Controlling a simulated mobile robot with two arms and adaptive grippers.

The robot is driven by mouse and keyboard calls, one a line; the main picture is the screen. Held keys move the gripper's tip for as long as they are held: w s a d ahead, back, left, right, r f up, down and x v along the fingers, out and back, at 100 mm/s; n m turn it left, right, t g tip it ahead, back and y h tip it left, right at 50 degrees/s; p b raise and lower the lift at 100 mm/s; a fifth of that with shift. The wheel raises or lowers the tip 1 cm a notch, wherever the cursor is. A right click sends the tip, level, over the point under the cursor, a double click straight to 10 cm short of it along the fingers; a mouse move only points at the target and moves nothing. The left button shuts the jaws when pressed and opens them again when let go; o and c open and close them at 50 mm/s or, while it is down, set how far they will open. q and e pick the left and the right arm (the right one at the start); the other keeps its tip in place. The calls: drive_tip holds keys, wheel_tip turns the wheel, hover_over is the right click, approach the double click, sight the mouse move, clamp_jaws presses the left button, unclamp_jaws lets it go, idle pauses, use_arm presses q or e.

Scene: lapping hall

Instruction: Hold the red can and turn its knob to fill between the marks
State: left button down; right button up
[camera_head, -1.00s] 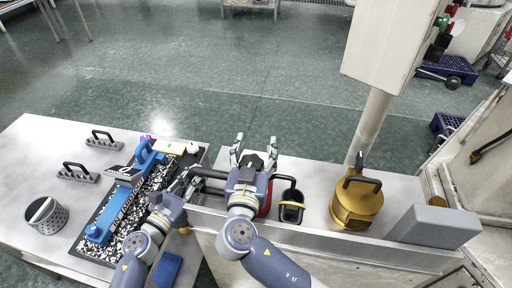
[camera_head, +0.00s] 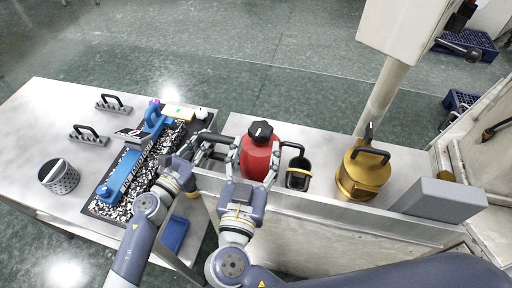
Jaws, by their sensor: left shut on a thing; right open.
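The red can (camera_head: 256,162) stands upright on the right-hand metal bench, with a black knob (camera_head: 260,131) on top that bears a pale mark. A dark handle (camera_head: 216,137) sticks out from its left side. My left gripper (camera_head: 204,150) is shut on this handle; its fingertips are partly hidden. My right gripper (camera_head: 254,165) is open in front of the can, below the knob, with one finger on either side of the red body. I cannot tell whether those fingers touch it. The fill marks cannot be made out.
A black cup (camera_head: 298,176) stands just right of the can. A brass pot (camera_head: 361,177) and a grey block (camera_head: 440,200) are further right, near a pole. The left table holds a blue-handled tool (camera_head: 128,168) on a speckled mat and a perforated cup (camera_head: 62,179).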

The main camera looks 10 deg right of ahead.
drive_tip(key=shift+o, duration=1.4)
drive_tip(key=shift+w+r, duration=0.1)
drive_tip(key=w+a+r+n+g+y, duration=0.2)
drive_tip(key=w+a+n+g+y, duration=0.1)
drive_tip(key=a+n+y, duration=0.85)
drive_tip(key=w+a+r+n+g+y, duration=0.3)
drive_tip(key=a+n+g+y, duration=0.1)
drive_tip(key=a+n+y, duration=0.7)
wheel_tip(320, 180, up, 12)
drive_tip(key=s+d+n+g+y, duration=0.1)
drive_tip(key=d+n+g+y, duration=0.1)
drive_tip(key=n+g+y, duration=0.65)
drive_tip(key=m+g+h, duration=0.6)
drive_tip(key=m+h, duration=0.1)
drive_tip(key=h, duration=0.1)
approach(261, 128)
drive_tip(key=shift+t, duration=0.25)
drive_tip(key=x, duration=1)
drive_tip(key=shift+s, duration=0.15)
